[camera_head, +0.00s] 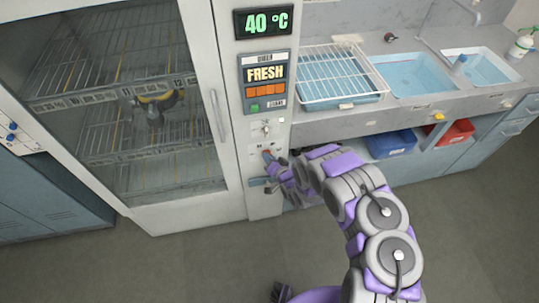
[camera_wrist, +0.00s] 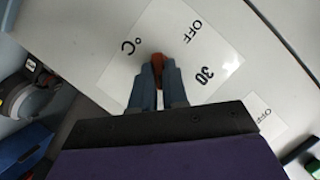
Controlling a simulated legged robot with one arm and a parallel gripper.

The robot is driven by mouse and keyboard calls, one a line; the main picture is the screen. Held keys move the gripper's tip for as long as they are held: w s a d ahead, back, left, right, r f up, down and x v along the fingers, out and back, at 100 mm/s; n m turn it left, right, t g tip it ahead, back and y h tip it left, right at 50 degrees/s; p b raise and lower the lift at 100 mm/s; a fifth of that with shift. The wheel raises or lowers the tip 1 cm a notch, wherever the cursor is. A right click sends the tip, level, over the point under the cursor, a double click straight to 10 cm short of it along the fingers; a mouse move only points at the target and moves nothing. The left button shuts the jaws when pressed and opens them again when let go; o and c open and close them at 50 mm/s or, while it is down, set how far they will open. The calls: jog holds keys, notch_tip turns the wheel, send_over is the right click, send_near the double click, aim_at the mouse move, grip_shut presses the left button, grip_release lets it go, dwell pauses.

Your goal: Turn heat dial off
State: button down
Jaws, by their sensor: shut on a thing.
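The heat dial (camera_wrist: 157,62) is a small red-brown knob in the wrist view. It sits on a white label printed with OFF, 30 and °C (camera_wrist: 190,50). My gripper (camera_wrist: 158,72) is shut on the dial, one grey-blue finger on each side, hiding part of it. In the head view, my gripper (camera_head: 272,170) reaches the lower part of the cabinet's narrow control panel (camera_head: 264,195). The dial is small there and partly covered. The green display (camera_head: 263,22) above reads 40 °C.
A glass-door cabinet (camera_head: 226,190) with wire shelves and yellow-black gear (camera_head: 158,98) stands left of the panel. A FRESH panel (camera_head: 264,80) and another switch (camera_head: 266,128) are above my gripper. Sinks (camera_head: 415,75) stand right, with blue (camera_head: 390,145) and red bins (camera_head: 450,133) below.

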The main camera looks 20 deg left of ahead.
jog(key=n+t+h+b, duration=0.2)
jog(key=n, duration=0.4)
jog(key=a+f+n+t+h+b, duration=0.1)
jog(key=n+t+h+b, duration=0.1)
jog(key=n, duration=0.4)
jog(key=s+n+t+h+b, duration=0.1)
jog(key=n+t+h+b, duration=0.1)
jog(key=n, duration=0.5)
jog(key=shift+a+f+t+h+b, duration=0.15)
jog(key=shift+t+h+b, duration=0.15)
jog(key=shift+t+h, duration=0.55)
jog(key=shift+n, duration=0.3)
jog(key=c, duration=1.3)
grip_release()
jog(key=shift+a, duration=0.15)
jog(key=shift+o, duration=0.8)
jog(key=shift+w, duration=0.1)
jog(key=s+d+p, duration=0.2)
jog(key=s+p, duration=0.2)
jog(key=s, duration=1.3)
jog(key=shift+d, duration=0.35)
